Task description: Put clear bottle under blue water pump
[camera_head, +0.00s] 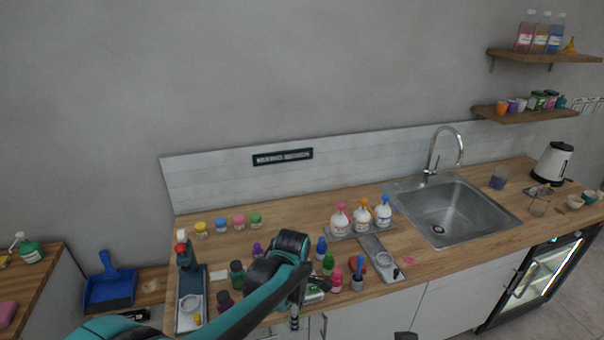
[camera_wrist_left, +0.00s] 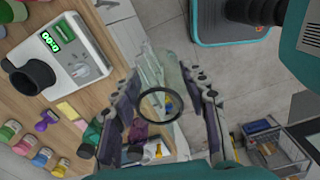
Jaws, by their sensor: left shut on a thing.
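My left gripper (camera_head: 294,318) reaches over the counter's front edge in the head view. In the left wrist view its two fingers (camera_wrist_left: 163,92) are closed around a clear, see-through bottle (camera_wrist_left: 170,72) with a dark ring at its near end. My arm hides most of this bottle in the head view. The blue water pump (camera_head: 383,212) is a white bottle with a blue top, rightmost of three pump bottles on a grey tray (camera_head: 338,233) left of the sink. A grey plate (camera_head: 376,248) with a pale round pad (camera_head: 385,259) lies in front of them.
The orange (camera_head: 362,217) and pink (camera_head: 340,220) pump bottles stand left of the blue one. Small coloured bottles (camera_head: 328,262) crowd the counter (camera_head: 420,262) left of the plate. The sink (camera_head: 452,212) opens to the right. A device with a green display (camera_wrist_left: 62,48) shows in the wrist view.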

